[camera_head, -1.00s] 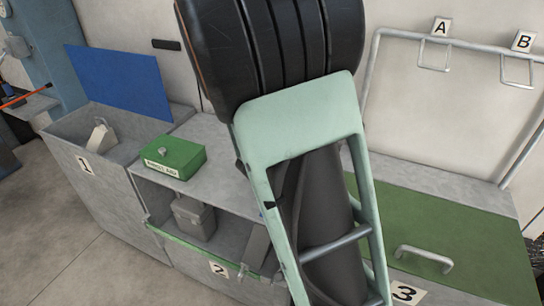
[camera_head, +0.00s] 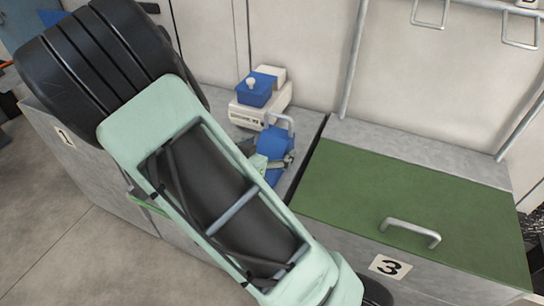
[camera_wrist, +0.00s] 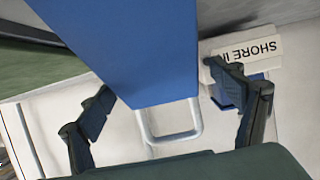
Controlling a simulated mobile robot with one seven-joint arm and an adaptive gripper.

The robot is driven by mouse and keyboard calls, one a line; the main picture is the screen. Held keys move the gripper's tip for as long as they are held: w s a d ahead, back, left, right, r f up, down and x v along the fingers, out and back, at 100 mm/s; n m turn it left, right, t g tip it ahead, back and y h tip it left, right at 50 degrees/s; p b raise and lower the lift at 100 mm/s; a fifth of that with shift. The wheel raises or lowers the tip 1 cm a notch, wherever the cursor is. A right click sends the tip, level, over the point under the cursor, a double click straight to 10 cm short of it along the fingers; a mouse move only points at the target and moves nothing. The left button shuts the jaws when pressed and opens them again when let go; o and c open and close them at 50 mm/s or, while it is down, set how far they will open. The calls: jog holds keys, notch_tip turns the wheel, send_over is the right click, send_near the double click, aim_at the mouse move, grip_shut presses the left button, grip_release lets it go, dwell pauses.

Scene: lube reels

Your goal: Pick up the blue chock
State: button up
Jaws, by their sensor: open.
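The blue chock (camera_head: 273,138) has a grey metal loop handle and sits on the grey counter beside the green lid in the head view. In the wrist view the blue chock (camera_wrist: 140,45) is large and close, with its handle hanging below it in the picture. My gripper (camera_head: 266,163) is at the chock in the head view and partly covers it. In the wrist view my gripper (camera_wrist: 157,84) is open, with one dark finger on each side of the chock. I cannot tell whether either finger touches it.
A white box (camera_head: 250,113), lettered SHORE in the wrist view, stands just behind the chock with a blue knobbed box (camera_head: 257,90) on it. The green lid (camera_head: 400,195) with a metal handle is to the right. A metal rail (camera_head: 356,55) rises behind.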

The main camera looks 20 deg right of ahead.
jog(key=b+x, duration=0.1)
jog(key=x, duration=0.5)
jog(key=shift+d, duration=0.2)
jog(key=shift+r, duration=0.15)
jog(key=c, duration=2)
jog(key=shift+c, duration=0.2)
jog(key=shift+r, duration=0.1)
